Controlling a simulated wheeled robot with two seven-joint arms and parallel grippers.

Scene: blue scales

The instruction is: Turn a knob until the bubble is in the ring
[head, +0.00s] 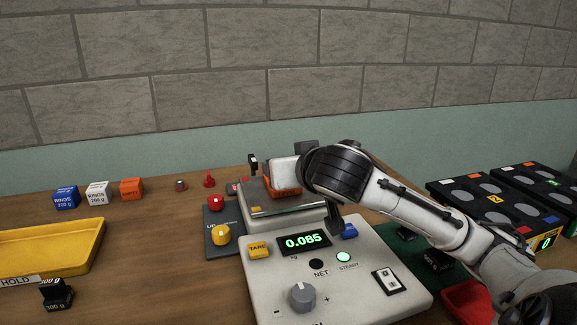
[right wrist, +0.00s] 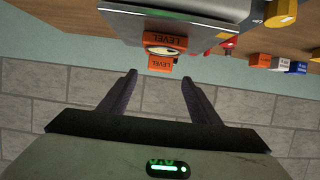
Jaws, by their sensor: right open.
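The scale (head: 350,265) is pale grey, with a green display (head: 304,242) reading 0.085 and a metal weighing plate (head: 285,210) behind it. A grey knob (head: 302,297) is on its front. A yellow knob (head: 221,235) and a red knob (head: 216,202) sit on a dark panel at its left. The bubble level (right wrist: 165,50) shows in the right wrist view between orange LEVEL labels; its bubble's place in the ring is too small to tell. My right gripper (right wrist: 159,76) is open and empty, its fingertips near the level and apart from it. My left gripper is out of view.
Blue (head: 66,197), white (head: 97,193) and orange (head: 132,188) blocks stand at the back left, behind a yellow tray (head: 50,252). A dark weight (head: 56,295) is at front left. Black cases (head: 500,200) stand at right. The brick wall (head: 170,100) rises behind the table.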

